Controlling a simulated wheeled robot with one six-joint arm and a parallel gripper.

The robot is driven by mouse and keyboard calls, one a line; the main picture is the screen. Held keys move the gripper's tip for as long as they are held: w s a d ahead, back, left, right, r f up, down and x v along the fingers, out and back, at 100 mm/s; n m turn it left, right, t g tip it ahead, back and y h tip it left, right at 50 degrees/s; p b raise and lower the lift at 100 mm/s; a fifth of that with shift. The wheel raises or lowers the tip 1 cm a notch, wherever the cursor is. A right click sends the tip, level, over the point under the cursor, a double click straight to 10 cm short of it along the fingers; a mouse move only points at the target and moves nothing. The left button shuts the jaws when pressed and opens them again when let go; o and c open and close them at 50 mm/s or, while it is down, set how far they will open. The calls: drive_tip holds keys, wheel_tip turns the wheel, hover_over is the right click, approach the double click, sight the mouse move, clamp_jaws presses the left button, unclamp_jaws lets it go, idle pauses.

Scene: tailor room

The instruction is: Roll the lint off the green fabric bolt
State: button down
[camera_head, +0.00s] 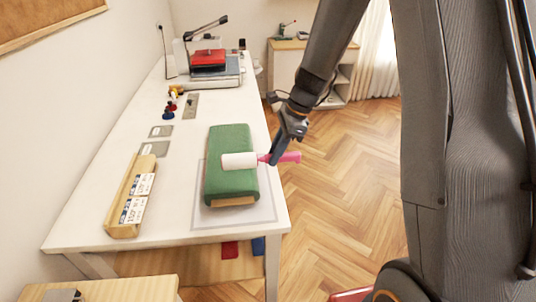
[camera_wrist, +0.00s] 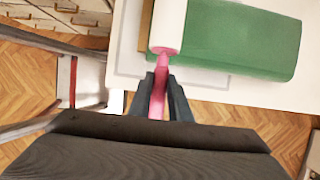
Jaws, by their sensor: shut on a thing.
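The green fabric bolt (camera_head: 231,180) lies on a pale grey mat (camera_head: 265,208) near the front right of the white table. A lint roller with a white head (camera_head: 240,160) and a pink handle (camera_head: 291,157) lies across the bolt's top; whether it touches the cloth I cannot tell. My gripper (camera_head: 276,155) is shut on the pink handle, off the bolt's right side. I cannot make out any lint.
A wooden tray with labelled cards (camera_head: 131,205) stands on the table's left. Small grey plates (camera_head: 154,149) and spools (camera_head: 169,108) lie further back. A press with a red block (camera_head: 208,60) stands at the far end. Open floor (camera_head: 340,170) lies right of the table.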

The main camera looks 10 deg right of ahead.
sight(296, 152)
drive_tip(key=shift+s+d, duration=0.1)
drive_tip(key=shift+d, duration=3.3)
